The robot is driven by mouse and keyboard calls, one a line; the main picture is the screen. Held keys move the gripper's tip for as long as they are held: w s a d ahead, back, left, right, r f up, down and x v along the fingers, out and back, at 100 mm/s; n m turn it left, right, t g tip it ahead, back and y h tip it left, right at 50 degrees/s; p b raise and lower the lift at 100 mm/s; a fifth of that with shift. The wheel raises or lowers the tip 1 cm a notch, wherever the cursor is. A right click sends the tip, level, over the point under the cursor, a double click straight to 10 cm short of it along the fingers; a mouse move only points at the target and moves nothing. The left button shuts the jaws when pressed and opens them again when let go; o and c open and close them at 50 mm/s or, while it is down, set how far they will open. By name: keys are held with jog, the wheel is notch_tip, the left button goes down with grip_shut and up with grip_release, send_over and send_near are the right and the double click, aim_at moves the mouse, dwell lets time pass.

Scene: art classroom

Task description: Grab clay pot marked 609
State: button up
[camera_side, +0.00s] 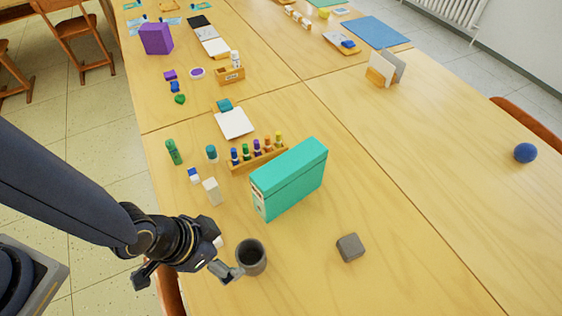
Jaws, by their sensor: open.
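A dark grey pot (251,258) stands upright on the wooden table near its front edge, open at the top. No 609 marking can be read on it from this side. My gripper (222,257) is open, low over the table just left of the pot. One fingertip is close to the pot's left side; I cannot tell whether it touches. The other finger is partly hidden behind the wrist.
A teal box file (289,179) stands behind the pot. A grey block (350,247) lies to its right. A white block (212,191) and a rack of small bottles (257,156) are further back. The table's right side is mostly clear, with a blue ball (525,152).

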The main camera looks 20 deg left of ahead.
aim_at(258, 258)
jog(key=x, duration=1.4)
jog(key=shift+a+f, duration=0.15)
jog(key=shift+a, duration=0.1)
jog(key=c, duration=1.4)
jog(key=shift+o, duration=0.2)
